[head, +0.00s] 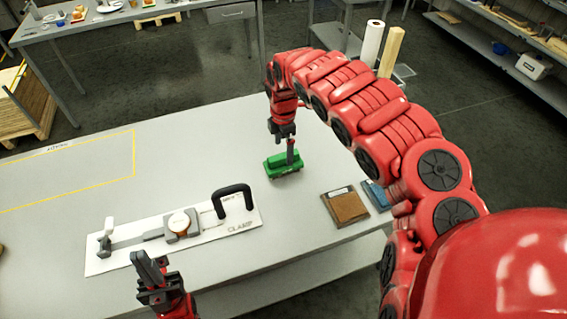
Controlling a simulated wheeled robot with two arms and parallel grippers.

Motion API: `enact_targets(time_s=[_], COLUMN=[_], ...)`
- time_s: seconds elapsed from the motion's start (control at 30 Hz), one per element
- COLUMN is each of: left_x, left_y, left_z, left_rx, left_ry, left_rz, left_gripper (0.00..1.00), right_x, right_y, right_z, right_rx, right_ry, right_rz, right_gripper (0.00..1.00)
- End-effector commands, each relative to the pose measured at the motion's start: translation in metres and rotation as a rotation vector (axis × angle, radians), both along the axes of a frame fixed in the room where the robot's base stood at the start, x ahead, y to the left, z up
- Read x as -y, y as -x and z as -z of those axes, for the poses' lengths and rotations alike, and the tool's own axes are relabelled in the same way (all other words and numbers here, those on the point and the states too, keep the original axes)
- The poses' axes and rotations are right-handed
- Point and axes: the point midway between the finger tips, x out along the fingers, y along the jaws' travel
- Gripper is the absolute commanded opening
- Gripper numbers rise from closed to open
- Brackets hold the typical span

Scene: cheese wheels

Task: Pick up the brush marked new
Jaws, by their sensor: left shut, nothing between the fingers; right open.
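A green block-like object (283,169), possibly a brush, lies on the grey table near its far middle. White marks on its side are too small to read. My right gripper (290,152) reaches down from above to its top; its jaws are open, and I cannot tell if they touch it. A blue object (375,196), perhaps another brush, lies at the table's right edge. My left gripper (150,268) is shut and empty at the near left, in front of the white clamp board. I cannot read the word new on anything.
A white board (105,265) marked CLAMP carries a black handle (233,198) and a clamp holding a small round piece. A brown flat piece (346,207) lies beside the blue object. A yellow outline (134,155) marks empty table at the left.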

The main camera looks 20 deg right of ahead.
Motion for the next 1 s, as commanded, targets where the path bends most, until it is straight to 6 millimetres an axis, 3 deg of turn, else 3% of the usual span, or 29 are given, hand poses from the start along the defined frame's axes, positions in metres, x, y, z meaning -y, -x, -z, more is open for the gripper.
enact_targets(time_s=[0.1,0.27,0.6,0.97,1.0], left_x=[0.000,0.000,0.000,0.000,0.000], left_y=[0.000,0.000,0.000,0.000,0.000], left_z=[0.008,0.008,-0.007,-0.008,-0.008], left_rx=[0.000,0.000,0.000,0.000,0.000], left_ry=[0.000,0.000,0.000,0.000,0.000], left_rz=[0.000,0.000,0.000,0.000,0.000], left_gripper=[0.00,0.00,0.00,0.00,0.00], right_x=[-0.001,-0.001,-0.001,0.000,0.000], right_y=[-0.001,0.000,0.002,0.001,0.001], right_z=[0.016,0.023,0.062,0.071,0.071], right_rx=[0.003,0.000,0.003,0.004,0.003], right_ry=[0.000,-0.002,-0.003,0.000,0.000], right_rz=[-0.001,0.000,-0.001,0.000,0.001], right_gripper=[1.00,1.00,1.00,1.00,0.96])
